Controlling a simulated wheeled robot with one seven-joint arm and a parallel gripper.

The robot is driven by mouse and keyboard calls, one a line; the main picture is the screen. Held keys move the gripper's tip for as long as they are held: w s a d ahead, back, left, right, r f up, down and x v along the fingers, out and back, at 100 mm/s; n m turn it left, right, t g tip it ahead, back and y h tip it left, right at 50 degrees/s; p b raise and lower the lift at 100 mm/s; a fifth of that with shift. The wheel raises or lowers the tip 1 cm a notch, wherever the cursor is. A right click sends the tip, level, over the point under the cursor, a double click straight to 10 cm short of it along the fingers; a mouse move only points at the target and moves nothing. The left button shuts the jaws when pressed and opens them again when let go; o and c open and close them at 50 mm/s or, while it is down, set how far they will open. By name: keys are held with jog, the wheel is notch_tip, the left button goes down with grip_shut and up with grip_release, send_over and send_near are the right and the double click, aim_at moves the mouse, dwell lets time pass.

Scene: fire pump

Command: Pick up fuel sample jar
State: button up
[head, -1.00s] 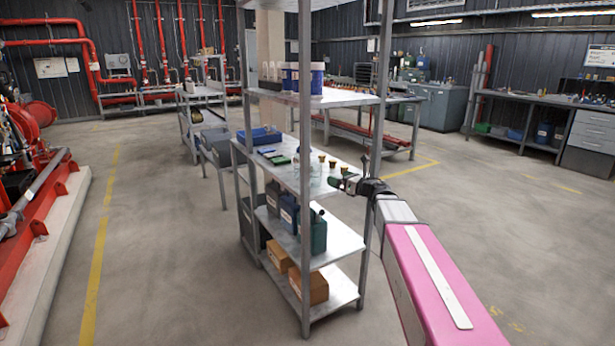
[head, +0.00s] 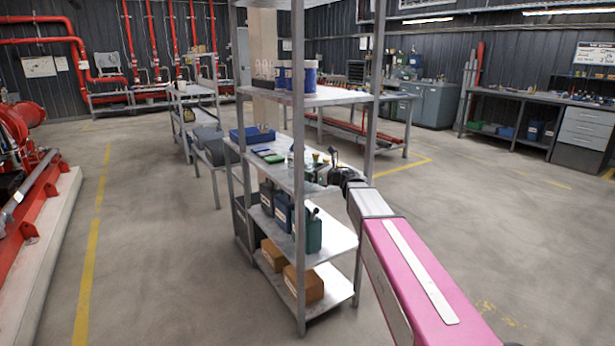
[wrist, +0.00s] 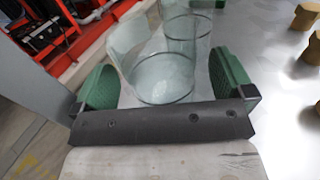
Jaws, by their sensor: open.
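A clear glass jar (wrist: 160,78) stands on the middle shelf board (wrist: 275,90). In the wrist view my gripper (wrist: 165,84) is open, with one green pad on each side of the jar. A gap shows beside the right pad; I cannot tell if the left pad touches. A second clear glass jar (wrist: 188,32) stands just behind and partly overlaps it. I cannot tell which one is the fuel sample jar. In the head view my gripper (head: 325,174) is at the middle shelf, and the jars are mostly hidden behind it and a rack post.
Several brass-coloured pieces (wrist: 305,17) stand to the right of the jars. A blue tray (head: 252,135) and green items (head: 272,158) lie farther left on the shelf. Rack posts (head: 299,220) stand close to my arm. The upper shelf (head: 330,97) is overhead.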

jog(key=shift+x, duration=0.95)
jog(key=c, duration=1.1)
